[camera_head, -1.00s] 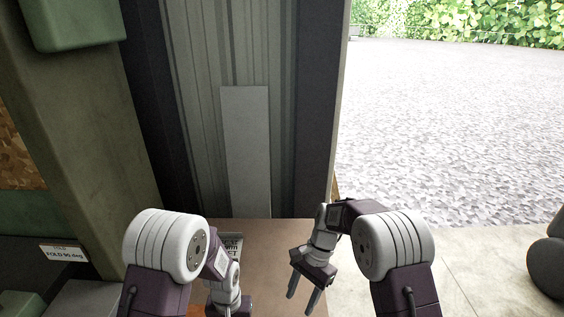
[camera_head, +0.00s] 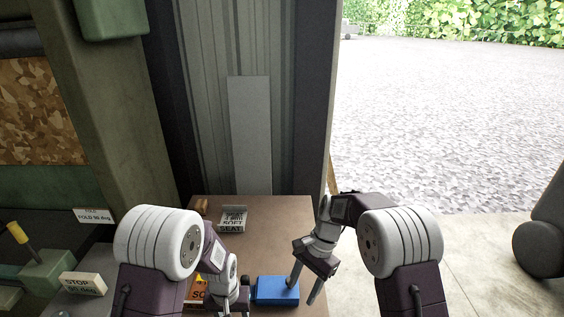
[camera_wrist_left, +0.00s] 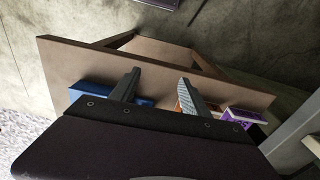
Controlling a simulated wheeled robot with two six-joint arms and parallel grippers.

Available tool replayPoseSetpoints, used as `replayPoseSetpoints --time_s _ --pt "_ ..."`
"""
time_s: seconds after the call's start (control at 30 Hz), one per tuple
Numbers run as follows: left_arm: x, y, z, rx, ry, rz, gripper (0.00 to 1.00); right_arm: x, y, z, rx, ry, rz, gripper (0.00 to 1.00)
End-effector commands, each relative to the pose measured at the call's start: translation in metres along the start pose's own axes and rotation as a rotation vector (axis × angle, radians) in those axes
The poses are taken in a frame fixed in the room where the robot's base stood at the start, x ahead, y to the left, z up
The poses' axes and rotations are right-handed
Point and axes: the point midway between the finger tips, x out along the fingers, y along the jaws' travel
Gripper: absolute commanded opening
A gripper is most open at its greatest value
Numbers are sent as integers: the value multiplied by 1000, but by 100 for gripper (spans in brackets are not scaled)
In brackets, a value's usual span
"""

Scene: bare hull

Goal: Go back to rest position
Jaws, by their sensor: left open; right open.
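My right gripper (camera_head: 302,294) is open and empty, pointing down at the right part of the brown table (camera_head: 285,230). In the head view its fingers overlap the right end of a blue box (camera_head: 272,290); I cannot tell whether they touch. My left gripper shows only partly at the bottom of the head view. In the left wrist view the left gripper (camera_wrist_left: 157,78) is open, its fingers apart with nothing held between them. The blue box also shows there (camera_wrist_left: 88,92), beside one finger.
A box marked SOFT SEAT (camera_head: 233,217) and a small brown piece (camera_head: 201,206) stand at the table's back. An orange box (camera_head: 196,292) is partly behind my left arm. A STOP block (camera_head: 82,284) and a yellow handle (camera_head: 17,233) are left. Open floor (camera_head: 480,260) lies right.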

Motion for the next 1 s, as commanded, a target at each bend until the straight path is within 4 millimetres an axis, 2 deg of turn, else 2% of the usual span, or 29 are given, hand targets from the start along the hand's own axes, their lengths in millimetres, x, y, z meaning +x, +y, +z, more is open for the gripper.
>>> replayPoseSetpoints --time_s 0.13,0.27,0.47,0.63,0.8,0.9,1.0 --pt "-16 -6 -11 -22 59 9 54 -17 8 2 7 24 -31 51" --pt "-33 -13 -13 -46 102 15 54 -26 28 5 13 53 -37 51" --pt "-62 -27 2 -74 155 20 54 -28 78 6 -61 152 -37 51" --pt "-78 -38 34 -77 168 18 54 -12 134 6 -254 275 0 51" --pt "-76 -42 84 -37 92 13 54 18 186 8 -601 369 101 51" --pt "-74 -42 91 -12 64 12 54 17 180 -3 -748 424 116 51" --pt "-74 -42 91 -4 63 12 54 17 178 -4 -784 429 121 51"
